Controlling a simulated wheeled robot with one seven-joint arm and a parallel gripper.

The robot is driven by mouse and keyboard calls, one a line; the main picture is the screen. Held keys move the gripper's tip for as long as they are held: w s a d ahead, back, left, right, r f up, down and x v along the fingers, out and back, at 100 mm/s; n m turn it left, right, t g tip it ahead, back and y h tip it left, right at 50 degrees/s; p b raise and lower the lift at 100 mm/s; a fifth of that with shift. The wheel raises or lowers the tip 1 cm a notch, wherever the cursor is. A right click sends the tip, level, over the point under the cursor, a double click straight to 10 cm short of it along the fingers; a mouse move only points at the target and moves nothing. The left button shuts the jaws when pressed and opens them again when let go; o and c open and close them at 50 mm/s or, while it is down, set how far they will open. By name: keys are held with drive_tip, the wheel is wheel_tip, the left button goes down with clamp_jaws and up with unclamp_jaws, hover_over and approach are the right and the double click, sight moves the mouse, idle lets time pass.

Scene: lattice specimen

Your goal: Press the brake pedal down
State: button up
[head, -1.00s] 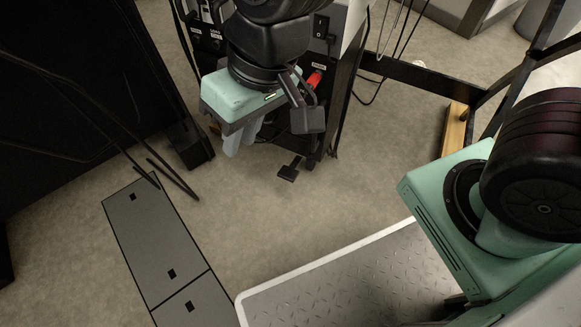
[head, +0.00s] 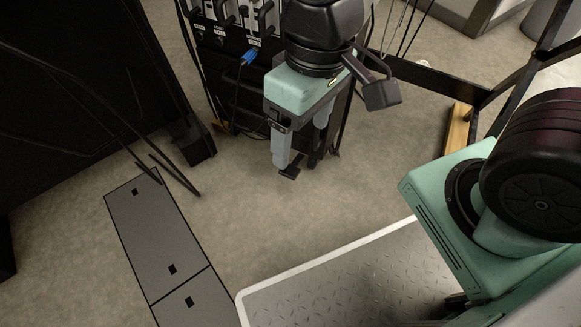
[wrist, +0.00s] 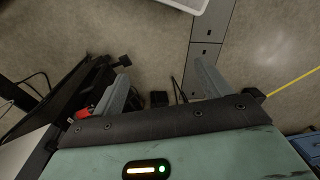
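The brake pedal (head: 289,173) is a small black plate low at the foot of the black cabinet, near the floor. In the head view the left finger partly overlaps it. In the wrist view a small dark square, which looks like the pedal (wrist: 158,98), shows between the two fingers. My gripper (head: 299,158) has a green body and grey fingers pointing down, and is open and empty. Its fingers also stand wide apart in the wrist view (wrist: 161,70). The head view does not clearly show whether a finger touches the pedal.
The black cabinet (head: 236,88) with a blue plug (head: 249,56) stands behind my gripper. A dark panel (head: 80,90) with thin rods is on the left. Grey floor plates (head: 157,232) and a pale-edged tread plate (head: 350,280) lie in front. Floor around the pedal is clear.

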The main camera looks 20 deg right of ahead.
drive_tip(key=w+a+f+m+g+y, duration=0.1)
drive_tip(key=w+a+f+m, duration=0.2)
drive_tip(key=w+f+m, duration=0.4)
drive_tip(key=m+t+h+b, duration=0.1)
drive_tip(key=m+t+h, duration=0.1)
drive_tip(key=m, duration=0.7)
hover_over(289, 172)
wheel_tip(289, 172, down, 21)
wheel_tip(289, 172, down, 16)
drive_tip(key=b, duration=1.1)
drive_tip(key=shift+r, duration=0.25)
drive_tip(key=shift+w+f+b, duration=0.1)
drive_tip(key=shift+f+b, duration=0.35)
drive_tip(key=shift+f, duration=0.25)
